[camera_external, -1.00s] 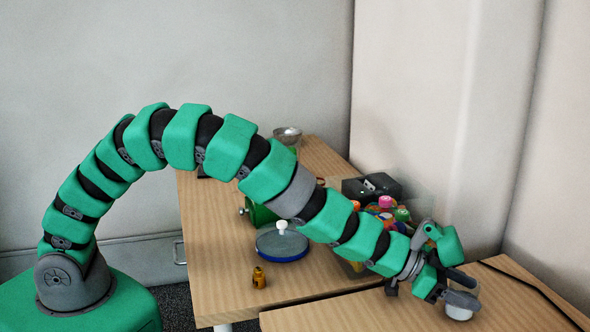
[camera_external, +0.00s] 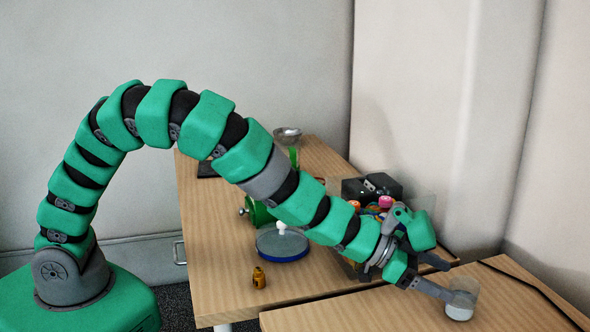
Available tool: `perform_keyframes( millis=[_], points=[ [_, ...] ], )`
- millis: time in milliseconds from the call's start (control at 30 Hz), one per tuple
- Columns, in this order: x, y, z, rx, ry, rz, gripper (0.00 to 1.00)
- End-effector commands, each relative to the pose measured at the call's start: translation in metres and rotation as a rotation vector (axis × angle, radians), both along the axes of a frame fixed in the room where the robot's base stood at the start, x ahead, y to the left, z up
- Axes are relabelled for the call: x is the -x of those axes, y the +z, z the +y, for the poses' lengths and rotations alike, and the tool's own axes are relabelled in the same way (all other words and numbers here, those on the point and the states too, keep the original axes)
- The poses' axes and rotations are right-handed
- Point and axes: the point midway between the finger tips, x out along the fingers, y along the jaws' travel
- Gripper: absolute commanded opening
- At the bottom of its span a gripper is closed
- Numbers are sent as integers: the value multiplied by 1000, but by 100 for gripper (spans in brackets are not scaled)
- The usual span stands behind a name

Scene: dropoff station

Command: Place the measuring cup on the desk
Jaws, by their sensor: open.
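A small whitish cup, likely the measuring cup (camera_external: 461,303), rests on the near right desk (camera_external: 370,312). My gripper (camera_external: 446,277) is open just left of and above it. The upper finger is raised clear of the cup. The lower finger's tip is close to the cup's left side; I cannot tell whether it touches. Nothing shows between the fingers.
On the left table (camera_external: 215,265) stand a blue-rimmed pan with a lid (camera_external: 282,244), a small amber bottle (camera_external: 259,278) and a metal bowl (camera_external: 287,134). A clear bin of colourful items is partly behind my arm. A dark cable (camera_external: 535,287) crosses the near desk's right side.

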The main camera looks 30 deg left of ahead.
Motion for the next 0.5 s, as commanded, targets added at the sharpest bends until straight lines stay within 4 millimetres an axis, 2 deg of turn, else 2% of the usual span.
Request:
perform_keyframes(
  millis=[300, 500],
  points=[
    [9, 17, 39, -2, 1, 1, 74],
    [12, 22, 51, 0, -1, 1, 74]
  ],
)
